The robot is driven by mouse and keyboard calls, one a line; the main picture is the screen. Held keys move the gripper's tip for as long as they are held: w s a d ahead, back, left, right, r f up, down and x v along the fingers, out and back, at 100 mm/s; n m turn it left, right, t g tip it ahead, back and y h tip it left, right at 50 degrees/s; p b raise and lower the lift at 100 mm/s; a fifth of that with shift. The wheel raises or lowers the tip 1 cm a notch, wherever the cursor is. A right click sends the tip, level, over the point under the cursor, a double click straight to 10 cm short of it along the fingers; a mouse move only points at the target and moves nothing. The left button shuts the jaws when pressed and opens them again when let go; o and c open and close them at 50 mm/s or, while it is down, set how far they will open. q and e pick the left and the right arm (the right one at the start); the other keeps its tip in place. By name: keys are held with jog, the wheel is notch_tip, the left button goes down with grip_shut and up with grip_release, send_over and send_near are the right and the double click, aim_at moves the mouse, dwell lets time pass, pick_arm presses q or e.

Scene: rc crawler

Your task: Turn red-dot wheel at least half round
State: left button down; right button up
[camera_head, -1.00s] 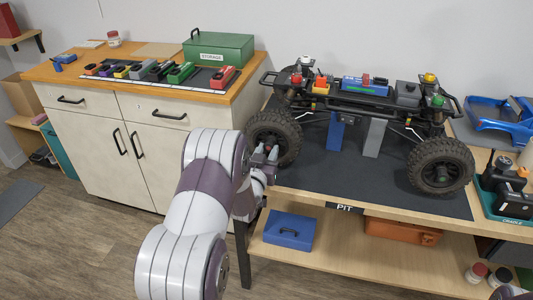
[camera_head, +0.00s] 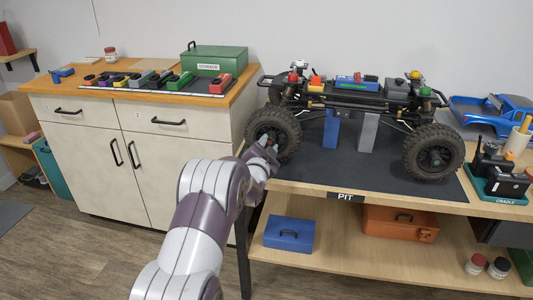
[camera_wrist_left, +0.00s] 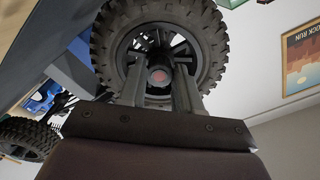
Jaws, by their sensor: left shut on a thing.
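The crawler (camera_head: 375,92) is held up on a blue stand (camera_head: 331,129) and a grey stand (camera_head: 368,132) on the dark mat. Its near-left wheel (camera_head: 287,125) carries a red dot at the hub (camera_wrist_left: 158,76), clearly seen in the left wrist view. My left gripper (camera_head: 266,147) is at this wheel's outer face. In the left wrist view its two fingers (camera_wrist_left: 157,88) lie either side of the red-dotted hub, shut on it. The black tyre (camera_wrist_left: 216,45) and rim spokes surround the fingers. My right gripper is not in view.
The other near wheel (camera_head: 433,151) stands to the right. A black tool in a green cradle (camera_head: 497,190) and a blue car body (camera_head: 490,115) are at the bench's right. The tool-covered cabinet (camera_head: 100,96) is at left. The mat's front middle is clear.

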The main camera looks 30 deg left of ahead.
pick_arm(q)
jog(key=m+b, duration=0.2)
jog(key=m, duration=0.2)
jog(key=shift+m, duration=0.3)
jog(key=shift+a+r+m+b, duration=0.15)
jog(key=shift+m+b, duration=1.3)
jog(key=shift+m, duration=1.05)
jog(key=c, duration=0.8)
grip_release()
jog(key=p+v, duration=0.1)
jog(key=v, duration=1.1)
jog(key=shift+s, duration=0.35)
